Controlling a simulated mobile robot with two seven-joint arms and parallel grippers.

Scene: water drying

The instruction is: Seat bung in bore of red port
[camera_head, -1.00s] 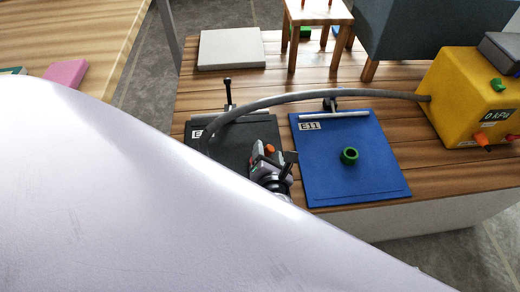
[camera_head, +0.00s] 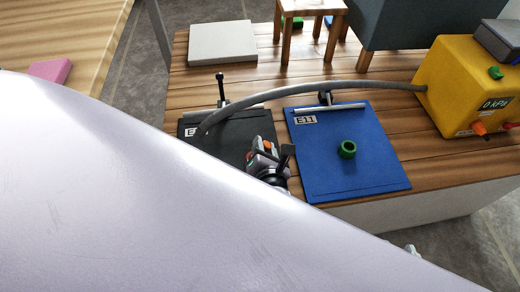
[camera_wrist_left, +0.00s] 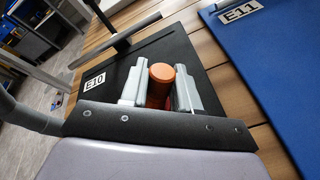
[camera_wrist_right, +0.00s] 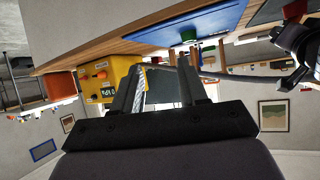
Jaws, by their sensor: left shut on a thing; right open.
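My left gripper (camera_head: 264,156) is shut on an orange bung (camera_wrist_left: 160,86), which stands between its two grey fingers in the left wrist view. The bung's orange also shows in the head view (camera_head: 267,145). The gripper is over the right part of the black panel marked E10 (camera_head: 220,124). I cannot tell its height above the panel.
A blue panel marked E11 (camera_head: 330,175) with a green ring port (camera_head: 347,149) lies to the right. A grey hose (camera_head: 300,90) arches from a yellow pressure box (camera_head: 460,80) to the black panel. A grey slab (camera_head: 222,42) and a wooden stool (camera_head: 310,15) stand behind.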

